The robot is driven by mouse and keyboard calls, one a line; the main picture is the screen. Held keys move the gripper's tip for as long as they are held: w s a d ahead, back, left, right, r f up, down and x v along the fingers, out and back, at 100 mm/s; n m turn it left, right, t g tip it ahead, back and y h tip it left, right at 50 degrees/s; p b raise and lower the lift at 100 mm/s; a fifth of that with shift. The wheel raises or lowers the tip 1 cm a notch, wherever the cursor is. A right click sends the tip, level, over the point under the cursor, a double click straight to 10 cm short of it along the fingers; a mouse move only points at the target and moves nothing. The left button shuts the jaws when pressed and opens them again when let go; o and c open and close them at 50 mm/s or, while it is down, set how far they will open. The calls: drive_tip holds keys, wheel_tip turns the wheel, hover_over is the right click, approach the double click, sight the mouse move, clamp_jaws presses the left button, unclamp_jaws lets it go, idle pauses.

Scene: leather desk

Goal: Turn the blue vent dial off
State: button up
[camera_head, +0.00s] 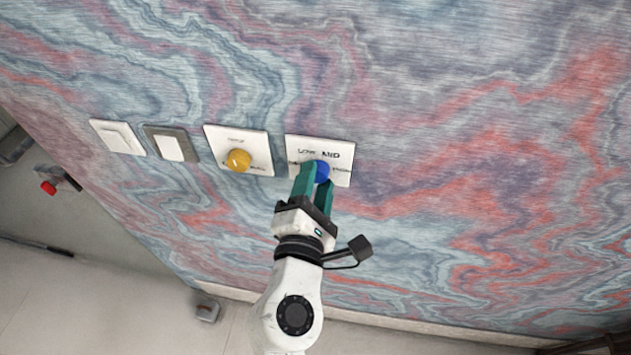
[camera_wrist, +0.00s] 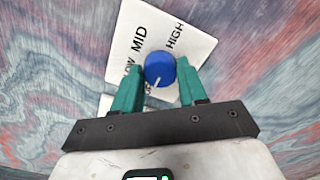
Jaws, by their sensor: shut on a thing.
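The blue vent dial (camera_head: 322,171) sits on a white plate (camera_head: 343,148) on the marbled wall, the rightmost of the row. The plate reads LOW, MID and HIGH in the wrist view; a further label below the dial is mostly hidden. The dial (camera_wrist: 160,68) has a pale pointer mark on its lower left side, towards the bottom of the view. My gripper (camera_head: 318,178) is shut on the dial, with one teal finger on each side of it. It also shows in the wrist view (camera_wrist: 158,82).
A yellow dial (camera_head: 238,160) on its own white plate is just left of the blue one. A grey-framed switch (camera_head: 172,146) and a white switch (camera_head: 118,137) are further left. The wall right of the blue dial's plate is bare.

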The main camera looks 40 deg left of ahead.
drive_tip(key=o, duration=1.1)
drive_tip(key=shift+c, duration=0.2)
drive_tip(key=b+v, duration=0.2)
drive_tip(key=v, duration=0.9)
drive_tip(key=shift+a, duration=0.15)
drive_tip(key=w+d+f+m+g+h+b, duration=0.1)
drive_tip(key=w+d+f+m+g+h, duration=0.25)
drive_tip(key=d, duration=0.55)
drive_tip(key=w+d+f+m+h, duration=0.2)
drive_tip(key=d+f+m+h, duration=0.2)
drive_tip(key=d+f+m, duration=0.4)
drive_tip(key=w+d+f+m+g+h+b, duration=0.1)
drive_tip(key=w+d+f+m+h, duration=0.3)
drive_tip(key=d, duration=0.6)
drive_tip(key=s+d+f+m+g, duration=0.4)
drive_tip(key=s+d+f+m, duration=0.2)
drive_tip(key=s+d+m, duration=0.2)
drive_tip(key=s+d+f+m+g+y+b, duration=0.1)
drive_tip(key=s+d+f+m+g, duration=0.4)
drive_tip(key=s+d+m, duration=0.3)
drive_tip(key=shift+s+d+f, duration=0.6)
drive_tip(key=shift+d+f, duration=0.1)
drive_tip(key=shift+d, duration=0.35)
drive_tip(key=shift+s+m+g+y, duration=0.25)
drive_tip(key=shift+g+y, duration=0.1)
